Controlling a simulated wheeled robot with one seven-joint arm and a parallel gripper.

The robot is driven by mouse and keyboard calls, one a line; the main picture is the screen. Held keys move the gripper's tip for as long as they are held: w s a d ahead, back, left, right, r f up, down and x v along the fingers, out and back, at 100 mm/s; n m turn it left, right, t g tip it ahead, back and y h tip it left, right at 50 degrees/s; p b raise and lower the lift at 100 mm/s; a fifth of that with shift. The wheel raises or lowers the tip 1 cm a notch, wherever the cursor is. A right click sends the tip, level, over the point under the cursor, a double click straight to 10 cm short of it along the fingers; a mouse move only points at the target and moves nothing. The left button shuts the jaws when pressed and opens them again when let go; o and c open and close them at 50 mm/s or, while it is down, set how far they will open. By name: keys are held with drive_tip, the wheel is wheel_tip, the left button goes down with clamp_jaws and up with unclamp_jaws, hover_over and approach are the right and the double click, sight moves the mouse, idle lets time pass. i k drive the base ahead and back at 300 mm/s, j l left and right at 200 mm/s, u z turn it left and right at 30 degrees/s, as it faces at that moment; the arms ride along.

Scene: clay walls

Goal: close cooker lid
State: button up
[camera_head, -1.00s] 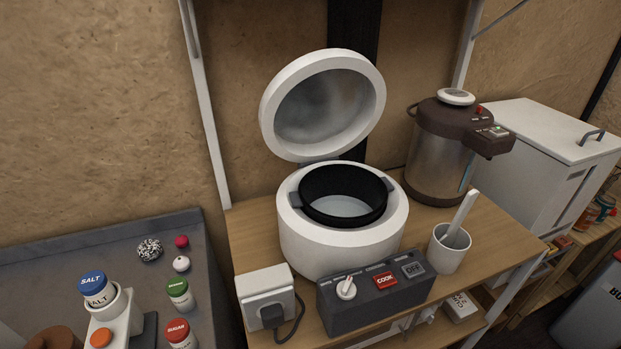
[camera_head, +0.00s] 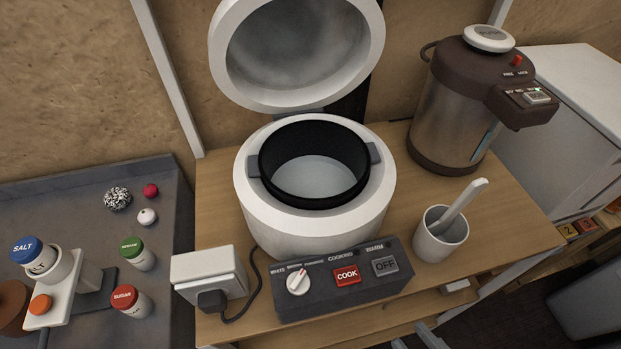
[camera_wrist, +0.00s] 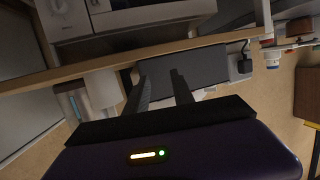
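The white rice cooker (camera_head: 255,215) stands on the wooden counter in the head view. Its round lid (camera_head: 228,60) is raised, tilted back on the hinge behind the body, with its grey inner face showing. The black inner pot (camera_head: 285,190) sits in the body and holds something pale. My gripper (camera_wrist: 164,80) shows only in the wrist view. Its two dark fingers are apart with nothing seen between them. A dark grey box, apparently the control box (camera_wrist: 212,66), lies beyond the fingers. The lid cannot be made out in the wrist view.
The control box (camera_head: 330,298) with COOK and OFF buttons sits before the cooker. A white socket box (camera_head: 205,275) is left of it, and a cup with a utensil (camera_head: 436,245) right. A brown-topped water dispenser (camera_head: 445,120) stands behind right. Seasoning jars (camera_head: 137,258) stand at left.

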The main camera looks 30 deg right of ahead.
sight(272, 57)
drive_tip(key=k+j, duration=0.1)
drive_tip(key=j, duration=0.4)
drive_tip(key=k+j, duration=0.1)
drive_tip(key=j, duration=0.4)
drive_tip(key=k+j, duration=0.1)
drive_tip(key=j, duration=0.35)
